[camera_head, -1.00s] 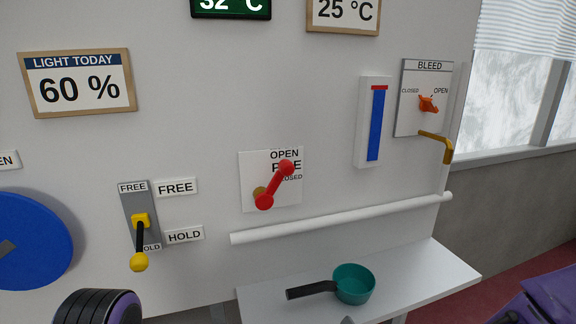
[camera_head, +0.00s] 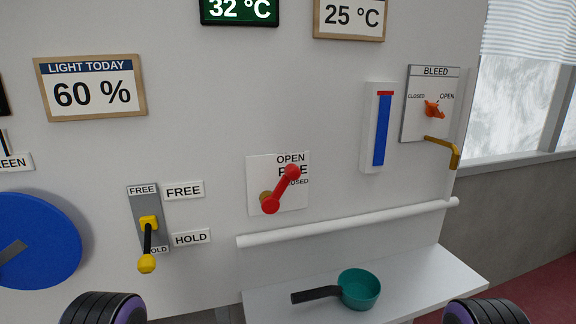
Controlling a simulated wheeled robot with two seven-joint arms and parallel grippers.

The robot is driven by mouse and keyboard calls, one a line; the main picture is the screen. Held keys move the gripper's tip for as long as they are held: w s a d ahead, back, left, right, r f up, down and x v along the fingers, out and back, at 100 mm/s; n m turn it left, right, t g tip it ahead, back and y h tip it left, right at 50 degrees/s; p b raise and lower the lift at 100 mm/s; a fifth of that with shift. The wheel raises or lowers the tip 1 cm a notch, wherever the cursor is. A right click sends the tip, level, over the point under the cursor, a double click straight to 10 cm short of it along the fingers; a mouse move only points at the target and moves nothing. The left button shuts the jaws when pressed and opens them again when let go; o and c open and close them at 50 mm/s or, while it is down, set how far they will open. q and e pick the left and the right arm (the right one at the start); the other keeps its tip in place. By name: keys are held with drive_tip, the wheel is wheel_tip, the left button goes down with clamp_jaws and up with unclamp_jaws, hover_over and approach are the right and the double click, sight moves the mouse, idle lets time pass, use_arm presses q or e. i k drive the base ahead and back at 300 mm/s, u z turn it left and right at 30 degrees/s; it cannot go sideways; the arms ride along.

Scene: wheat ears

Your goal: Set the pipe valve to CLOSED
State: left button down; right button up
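A red lever (camera_head: 281,188) sits on a white plate (camera_head: 256,172) on the wall. It slants from lower left to upper right, with a brass-coloured piece at its lower left end. Its upper end covers part of the lettering between the OPEN and CLOSED labels. To the upper right, a panel marked BLEED (camera_head: 418,122) carries an orange handle (camera_head: 433,109) between CLOSED on the left and OPEN on the right, with a bent brass spout (camera_head: 445,149) below. Neither gripper is in view; only dark ribbed parts of my arms show at the bottom left and bottom right.
A yellow-knobbed lever (camera_head: 147,240) marked FREE and HOLD and a blue disc (camera_head: 38,248) are on the left. A white rail (camera_head: 345,225) runs below the red lever. A green pan (camera_head: 360,289) sits on a white shelf (camera_head: 415,284). A blue gauge (camera_head: 380,130) stands left of BLEED.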

sight(271, 204)
drive_tip(key=k, duration=1.25)
drive_tip(key=u, duration=0.25)
drive_tip(key=i, duration=0.8)
drive_tip(key=z, duration=0.25)
